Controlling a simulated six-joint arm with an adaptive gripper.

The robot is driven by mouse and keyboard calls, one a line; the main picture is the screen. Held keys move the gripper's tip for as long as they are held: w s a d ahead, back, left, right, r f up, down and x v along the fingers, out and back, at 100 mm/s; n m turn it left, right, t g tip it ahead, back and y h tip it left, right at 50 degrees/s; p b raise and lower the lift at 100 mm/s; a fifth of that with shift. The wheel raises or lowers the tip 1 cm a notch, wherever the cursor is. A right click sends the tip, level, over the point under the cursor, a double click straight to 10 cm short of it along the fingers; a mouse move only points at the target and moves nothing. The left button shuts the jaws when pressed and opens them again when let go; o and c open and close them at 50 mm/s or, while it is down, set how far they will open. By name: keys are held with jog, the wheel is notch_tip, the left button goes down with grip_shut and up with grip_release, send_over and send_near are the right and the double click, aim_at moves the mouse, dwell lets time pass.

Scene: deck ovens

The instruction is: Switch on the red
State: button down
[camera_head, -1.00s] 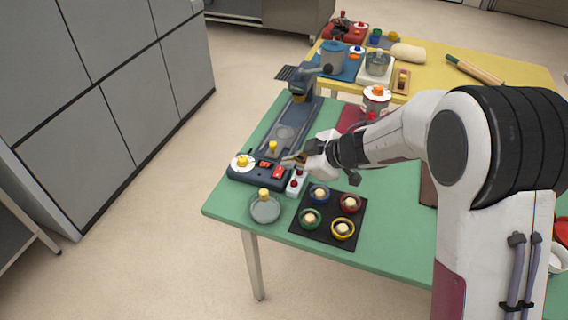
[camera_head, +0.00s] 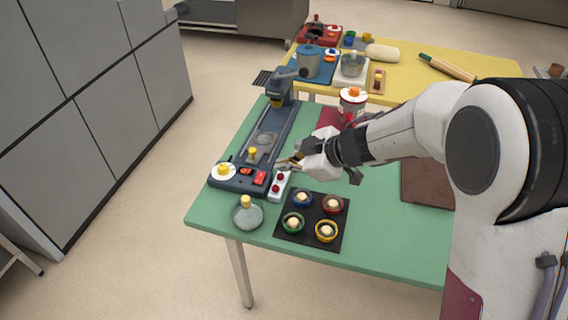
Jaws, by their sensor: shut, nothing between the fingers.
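A dark blue machine (camera_head: 225,182) stands along the left side of the green table. Its front panel carries a bright red switch (camera_head: 260,177) and, to its left, a smaller orange-red switch (camera_head: 245,171). Whether either is on is too small to tell. A white strip with red knobs (camera_head: 279,185) lies just right of the panel. My gripper (camera_head: 284,162) is shut and empty, above and to the right of the red switch in the picture, apart from it. Its fingertips are small and partly blend with the machine's edge.
A yellow-knobbed white dial (camera_head: 223,171) sits at the panel's left end. A grey glass-like piece with a yellow knob (camera_head: 247,215) stands in front. A black mat (camera_head: 312,221) holds several coloured cups. A white pot (camera_head: 352,103) stands behind my arm. The yellow table (camera_head: 440,90) holds cookware.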

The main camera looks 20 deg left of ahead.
jog(key=shift+w, duration=0.1)
jog(key=shift+w+d+r, duration=0.15)
jog(key=shift+w, duration=0.4)
send_over(259, 173)
jog(key=s+d, duration=0.2)
jog(key=d, duration=0.1)
jog(key=shift+s+a+f, duration=0.1)
jog(key=shift+f, duration=1.75)
jog(key=shift+s+f, duration=0.1)
jog(key=shift+f, duration=1.75)
jog(key=shift+w+f, duration=0.3)
jog(key=shift+f, duration=0.45)
jog(key=shift+w+f, duration=0.3)
jog(key=shift+f, duration=0.4)
